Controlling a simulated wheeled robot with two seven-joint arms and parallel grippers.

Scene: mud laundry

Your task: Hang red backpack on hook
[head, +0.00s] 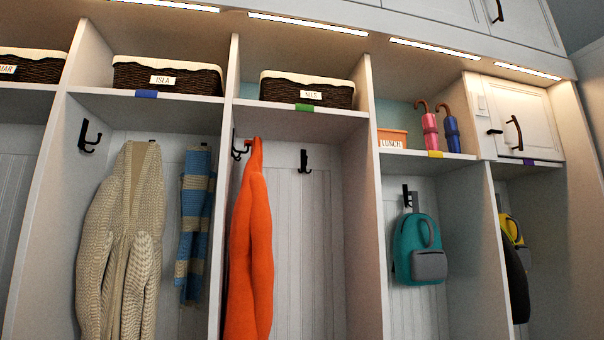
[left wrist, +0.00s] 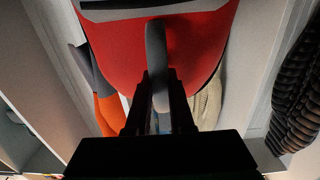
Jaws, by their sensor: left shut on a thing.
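The red backpack (left wrist: 205,45) fills the upper middle of the left wrist view. Its grey top loop (left wrist: 156,45) runs down between the fingers of my left gripper (left wrist: 158,82), which is shut on it. The head view shows neither the backpack nor my grippers. In the head view, a dark hook (head: 305,161) on the back wall of the NILS cubby is bare. Another dark hook (head: 90,137) on the side wall of the ISLA cubby is also bare. An orange garment (head: 256,250) hangs from a hook at the left of the NILS cubby.
A cream knitted cardigan (head: 128,230) and a striped scarf (head: 195,225) hang in the ISLA cubby. A teal backpack (head: 418,240) hangs further right, beyond a divider (head: 367,230). Baskets (head: 168,77) stand on the shelves above. The NILS cubby's right part is clear.

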